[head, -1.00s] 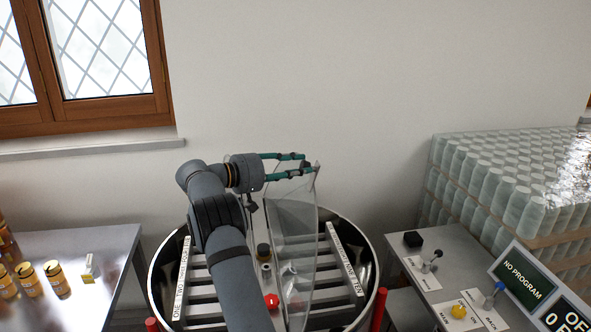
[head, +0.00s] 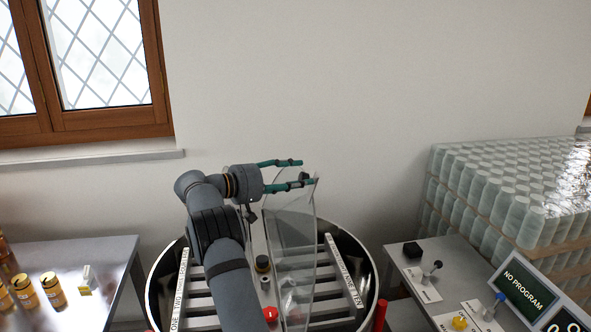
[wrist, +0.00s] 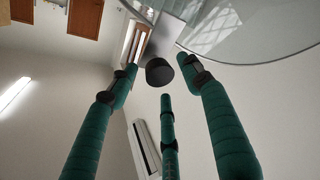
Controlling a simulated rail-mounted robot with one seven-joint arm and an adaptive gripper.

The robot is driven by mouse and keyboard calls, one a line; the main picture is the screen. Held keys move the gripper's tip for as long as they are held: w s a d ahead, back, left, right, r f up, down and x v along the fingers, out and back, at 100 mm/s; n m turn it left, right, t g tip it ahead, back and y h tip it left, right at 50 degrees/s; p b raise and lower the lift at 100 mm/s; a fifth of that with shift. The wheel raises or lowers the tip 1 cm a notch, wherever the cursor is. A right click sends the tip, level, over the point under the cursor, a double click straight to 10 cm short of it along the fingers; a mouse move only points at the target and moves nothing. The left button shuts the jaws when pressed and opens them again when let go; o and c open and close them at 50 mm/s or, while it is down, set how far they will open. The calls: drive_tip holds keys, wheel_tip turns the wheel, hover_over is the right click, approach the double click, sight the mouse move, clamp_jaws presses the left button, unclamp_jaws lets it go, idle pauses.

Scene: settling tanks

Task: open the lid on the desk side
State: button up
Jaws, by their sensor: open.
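A clear lid (head: 290,235) stands steeply raised over the round steel tank (head: 373,275) in the head view. Its glassy sheet also shows along the top of the wrist view (wrist: 245,30). My gripper (head: 308,172) is at the lid's upper edge, its green fingers spread open and pointing right. In the wrist view a black round knob (wrist: 160,72) sits between the open fingers, with a gap around it. Whether any finger touches the lid, I cannot tell. My arm hides part of the tank and whatever lid is on its left.
A desk (head: 395,258) with levers, a yellow button and a display (head: 525,285) stands right of the tank. Stacked clear jars (head: 500,190) are behind it. A left table (head: 110,255) holds amber jars. A red knob (head: 270,314) is on the tank's middle bar.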

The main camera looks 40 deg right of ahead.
wheel_tip(320, 180, up, 10)
idle(0.6)
drive_tip(key=shift+f, duration=0.15)
idle(0.3)
drive_tip(key=shift+f, duration=2.4)
drive_tip(key=shift+r, duration=0.1)
